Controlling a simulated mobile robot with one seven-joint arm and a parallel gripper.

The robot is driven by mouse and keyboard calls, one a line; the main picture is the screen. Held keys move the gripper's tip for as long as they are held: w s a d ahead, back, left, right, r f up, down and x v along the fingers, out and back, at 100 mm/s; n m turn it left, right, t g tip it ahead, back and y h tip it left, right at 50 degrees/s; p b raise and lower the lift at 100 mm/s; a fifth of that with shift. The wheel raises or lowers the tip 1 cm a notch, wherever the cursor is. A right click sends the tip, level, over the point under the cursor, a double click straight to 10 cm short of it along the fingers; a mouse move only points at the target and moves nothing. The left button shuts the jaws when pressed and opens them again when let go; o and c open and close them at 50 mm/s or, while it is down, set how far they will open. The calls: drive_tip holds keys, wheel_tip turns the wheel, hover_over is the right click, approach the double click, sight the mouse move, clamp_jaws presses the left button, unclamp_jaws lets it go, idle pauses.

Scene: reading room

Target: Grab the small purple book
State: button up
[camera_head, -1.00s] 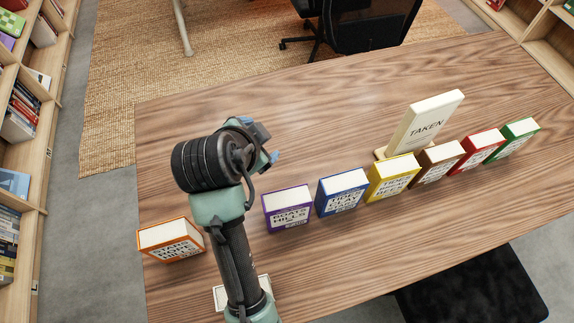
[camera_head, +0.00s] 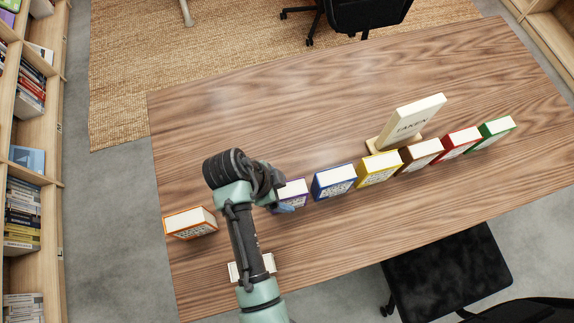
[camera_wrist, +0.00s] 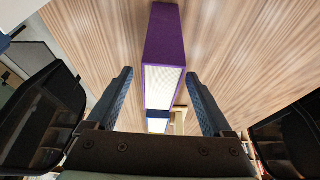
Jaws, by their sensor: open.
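The small purple book (camera_head: 294,190) stands on the wooden table in the row, between the orange book and the blue book. My gripper (camera_head: 284,206) is right at its near left side in the head view and partly covers it. In the wrist view the purple book (camera_wrist: 164,45) lies ahead, with its purple cover and white page edges showing. My two blue fingers (camera_wrist: 163,95) are spread apart, one to each side of the book's near end. The gripper is open and holds nothing. I cannot tell whether a finger touches the book.
An orange book (camera_head: 190,222) stands at the left. Blue (camera_head: 333,181), yellow (camera_head: 379,169), brown (camera_head: 420,155), red (camera_head: 461,142) and green (camera_head: 495,132) books stand to the right. A cream "TAKEN" sign (camera_head: 410,122) stands behind them. The back of the table (camera_head: 250,110) is clear.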

drive_tip(key=shift+p+x, duration=0.3)
drive_tip(key=shift+x, duration=2.75)
drive_tip(key=shift+w+a, duration=0.1)
clamp_jaws()
